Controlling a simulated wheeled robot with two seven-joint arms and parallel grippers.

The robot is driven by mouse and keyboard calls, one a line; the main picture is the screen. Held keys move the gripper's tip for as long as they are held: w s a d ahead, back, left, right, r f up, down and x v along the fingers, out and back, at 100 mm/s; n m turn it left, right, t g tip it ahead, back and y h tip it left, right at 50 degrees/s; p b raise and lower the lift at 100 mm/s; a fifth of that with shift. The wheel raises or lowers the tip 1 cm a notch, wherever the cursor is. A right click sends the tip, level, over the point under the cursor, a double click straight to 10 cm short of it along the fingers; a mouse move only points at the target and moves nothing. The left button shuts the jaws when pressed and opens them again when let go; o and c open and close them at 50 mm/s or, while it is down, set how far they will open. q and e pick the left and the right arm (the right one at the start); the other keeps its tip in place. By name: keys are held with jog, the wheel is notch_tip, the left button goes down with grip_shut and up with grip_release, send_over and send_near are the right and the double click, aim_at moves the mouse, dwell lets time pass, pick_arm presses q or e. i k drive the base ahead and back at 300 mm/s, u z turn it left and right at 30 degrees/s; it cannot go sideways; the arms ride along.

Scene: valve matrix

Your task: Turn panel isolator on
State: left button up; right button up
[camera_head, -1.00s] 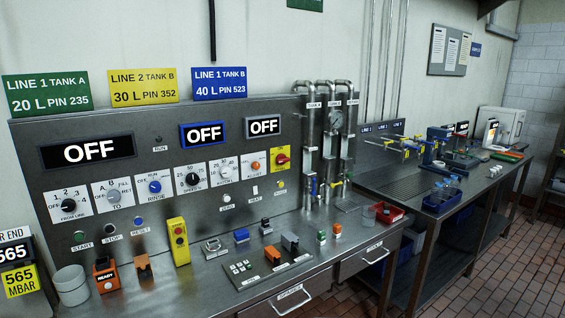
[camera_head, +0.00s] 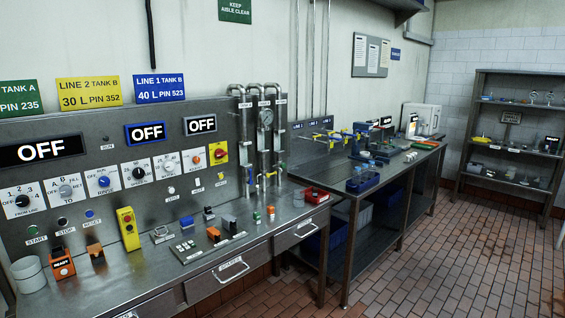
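A rotary isolator with a red knob on a yellow plate (camera_head: 218,153) is at the right end of the steel control panel (camera_head: 100,125), left of the upright pipes. Its knob position is too small to read. The panel's displays, one at the left (camera_head: 42,150), a blue-framed one (camera_head: 147,133) and a smaller one (camera_head: 200,124), all read OFF. Neither of my grippers is in view.
A second bench (camera_head: 345,188) and a shelf rack (camera_head: 512,140) stand to the right. The tiled floor (camera_head: 430,250) is clear.

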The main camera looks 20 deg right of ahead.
aim_at(220, 153)
jog(key=z, duration=4.15)
jog(key=i, duration=0.2)
jog(key=u, duration=2.85)
jog(key=i, duration=1.5)
jog(key=u, duration=0.5)
